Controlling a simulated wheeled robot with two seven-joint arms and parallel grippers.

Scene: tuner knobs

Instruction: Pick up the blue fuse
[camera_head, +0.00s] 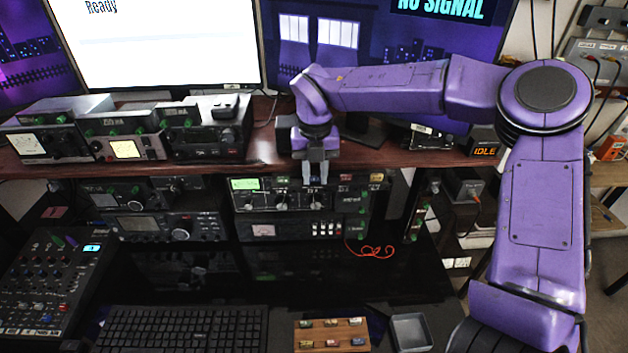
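My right gripper (315,173) points down in front of the desk shelf, at the top right part of a black radio unit. A small blue piece, which looks like the blue fuse (315,181), shows right at its fingertips. The two fingers are a little apart on either side of it; I cannot tell whether they grip it. Small coloured pieces sit to its right on the same unit, one reddish or green (346,178) and one yellow (376,178). My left gripper is not in view.
The black radio unit (280,229) stands under the wooden shelf (362,156). A wooden block (332,329) with several small coloured pieces and a grey tray (411,332) lie at the front. A keyboard (180,328) and mixer (48,282) are at left. A red wire (371,251) hangs below the radio.

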